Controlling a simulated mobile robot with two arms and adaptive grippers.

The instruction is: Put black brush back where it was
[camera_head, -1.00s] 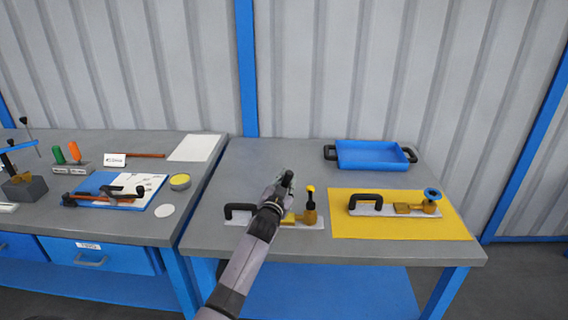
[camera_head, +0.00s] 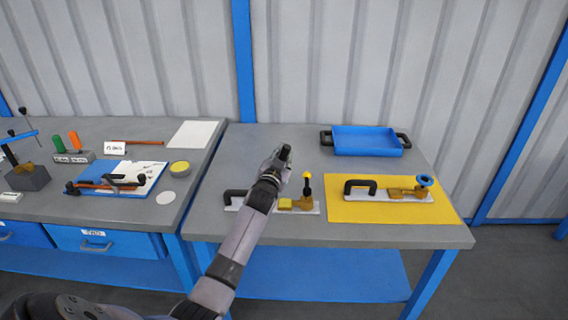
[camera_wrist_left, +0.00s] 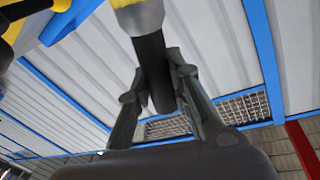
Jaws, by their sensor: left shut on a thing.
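My left gripper (camera_head: 275,168) is above the right table, over the near-left clamp fixture (camera_head: 232,208) in the head view. In the left wrist view my left gripper (camera_wrist_left: 165,85) is shut on the black brush (camera_wrist_left: 152,62). The brush's black handle sits between the fingers, with a pale and yellow end beyond it. In the head view the brush is mostly hidden by the gripper. On the left table a small grey labelled holder (camera_head: 85,156) carries a green and an orange handle. My right gripper is not in view.
A second clamp fixture (camera_head: 415,195) with a blue knob lies on a yellow mat (camera_head: 400,213). A blue tray (camera_head: 366,140) stands behind it. The right table's back left is clear.

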